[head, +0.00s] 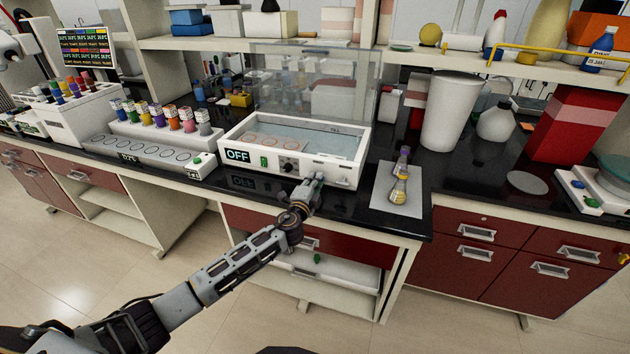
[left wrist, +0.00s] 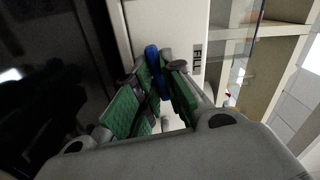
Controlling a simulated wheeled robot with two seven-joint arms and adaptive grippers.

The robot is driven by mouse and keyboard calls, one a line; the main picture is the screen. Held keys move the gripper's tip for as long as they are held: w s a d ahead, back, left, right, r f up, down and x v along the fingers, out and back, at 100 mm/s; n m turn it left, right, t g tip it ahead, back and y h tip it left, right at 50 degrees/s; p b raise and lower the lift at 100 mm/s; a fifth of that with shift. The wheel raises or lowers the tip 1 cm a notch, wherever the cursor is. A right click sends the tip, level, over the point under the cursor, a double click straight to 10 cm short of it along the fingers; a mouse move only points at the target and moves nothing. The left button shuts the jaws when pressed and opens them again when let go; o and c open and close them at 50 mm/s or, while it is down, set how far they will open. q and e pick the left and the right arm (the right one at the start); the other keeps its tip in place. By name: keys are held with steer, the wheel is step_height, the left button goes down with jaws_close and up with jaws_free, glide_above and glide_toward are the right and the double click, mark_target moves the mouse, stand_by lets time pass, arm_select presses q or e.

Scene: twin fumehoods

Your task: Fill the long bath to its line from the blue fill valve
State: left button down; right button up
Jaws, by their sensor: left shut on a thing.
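The long bath (head: 345,172) is a white open-topped box on the black bench, with an OFF display (head: 237,155), a green switch and a black knob on its front. My left gripper (head: 316,182) is at the right part of the bath's front. In the left wrist view, the green-padded fingers of this gripper (left wrist: 165,92) are shut on the blue fill valve (left wrist: 152,58), beside a FILL label (left wrist: 197,63). The valve is hidden in the head view. My right gripper is not in view.
A clear upright panel (head: 315,85) stands behind the bath. A rack of coloured-capped bottles (head: 150,140) stands left of it. A pale mat (head: 385,205) with small yellow and purple flasks lies to the right. A large white bucket (head: 450,110) stands farther right. Shelves overhang the back.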

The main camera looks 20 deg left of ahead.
arm_select(q)
steer(key=shift+f+m, duration=0.1)
steer(key=shift+m, duration=0.9)
steer(key=c, duration=1.9)
jaws_free()
steer(key=shift+f, duration=0.1)
steer(key=shift+c, duration=0.2)
steer(key=o, duration=0.4)
steer(key=shift+s, duration=1.05)
steer(key=shift+s+a, duration=0.2)
steer(key=shift+s, duration=4.75)
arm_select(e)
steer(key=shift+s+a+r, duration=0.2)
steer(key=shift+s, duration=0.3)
